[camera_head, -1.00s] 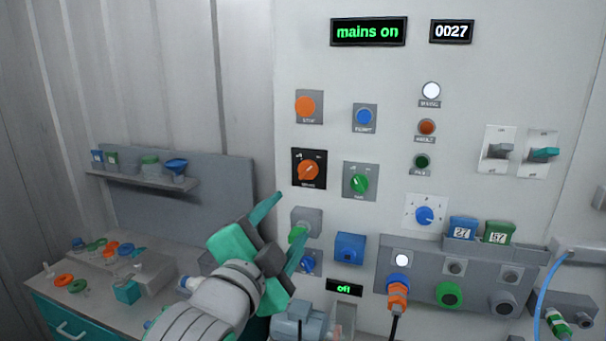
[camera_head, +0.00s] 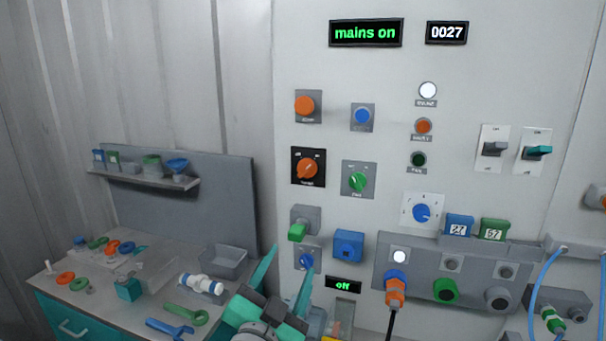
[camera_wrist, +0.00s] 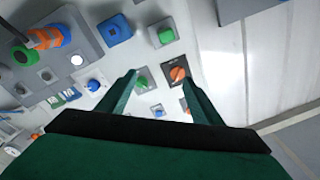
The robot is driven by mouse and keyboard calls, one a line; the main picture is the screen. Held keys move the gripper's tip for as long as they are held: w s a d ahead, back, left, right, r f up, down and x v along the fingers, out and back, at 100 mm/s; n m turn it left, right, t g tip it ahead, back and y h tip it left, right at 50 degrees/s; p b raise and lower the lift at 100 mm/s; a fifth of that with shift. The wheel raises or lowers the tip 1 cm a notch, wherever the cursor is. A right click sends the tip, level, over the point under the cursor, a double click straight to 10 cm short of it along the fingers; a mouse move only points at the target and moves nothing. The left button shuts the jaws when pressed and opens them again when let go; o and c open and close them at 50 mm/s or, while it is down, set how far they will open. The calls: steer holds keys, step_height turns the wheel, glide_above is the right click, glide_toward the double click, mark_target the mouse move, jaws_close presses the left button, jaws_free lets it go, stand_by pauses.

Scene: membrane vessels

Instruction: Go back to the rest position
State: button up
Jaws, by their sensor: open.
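My gripper (camera_head: 284,279) is low in the head view, in front of the lower left of the control panel (camera_head: 380,60). Its two teal fingers are spread apart with nothing between them. In the wrist view the gripper (camera_wrist: 161,82) is also open and empty. Between and beyond its fingers show the orange rotary knob (camera_wrist: 178,74) and the green rotary knob (camera_wrist: 140,82), both apart from the fingers. The lower part of my arm is out of the head view.
A workbench (camera_head: 52,290) at left holds rings, wrenches, a white-blue fitting (camera_head: 201,284) and a grey tray (camera_head: 224,262). An orange plug (camera_head: 395,292) with a black cable is at the panel's socket block. Blue hoses (camera_head: 543,283) hang at right.

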steer(key=s+d+f+n+g+y, duration=0.1)
steer(key=s+f+n+y, duration=0.35)
steer(key=f, duration=0.95)
steer(key=s+d+f+n+y, duration=0.1)
steer(key=s+f+n, duration=0.4)
steer(key=s+f, duration=0.7)
steer(key=s+f+g, duration=0.1)
steer(key=s+f, duration=0.4)
steer(key=s, duration=0.6)
steer(key=s+f+g, duration=0.1)
steer(key=s+f, duration=0.4)
steer(key=s, duration=0.7)
steer(key=shift+s+d+f, duration=0.25)
steer(key=shift+d, duration=0.15)
